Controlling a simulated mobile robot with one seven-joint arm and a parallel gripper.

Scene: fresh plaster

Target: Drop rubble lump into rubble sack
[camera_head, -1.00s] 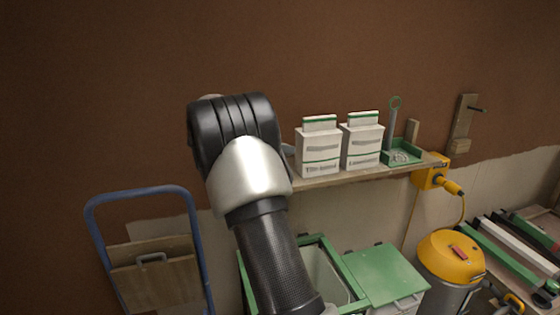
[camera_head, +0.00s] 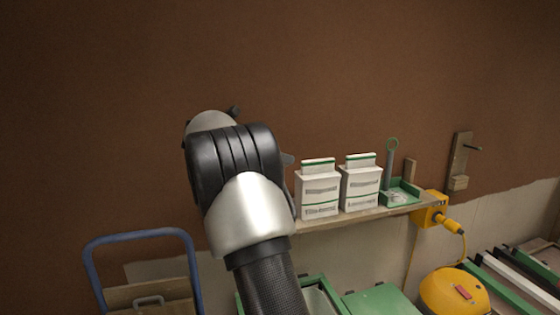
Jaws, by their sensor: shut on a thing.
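No rubble lump shows in this view. My arm fills the middle of the picture, and its dark elbow and pale link hide what is behind them. My gripper does not show; it may be hidden behind the arm. A green-framed open container (camera_head: 312,281) with a pale inside stands below the shelf, partly behind my arm and cut by the bottom edge. I cannot tell for sure whether it is the rubble sack.
A wall shelf (camera_head: 350,216) holds two white packs (camera_head: 318,193) (camera_head: 360,188) and a green tray (camera_head: 402,194). A green lid (camera_head: 382,302), a yellow-topped vacuum (camera_head: 455,292) and a blue hand truck (camera_head: 141,236) stand below. A yellow box (camera_head: 430,208) hangs at the shelf's right end.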

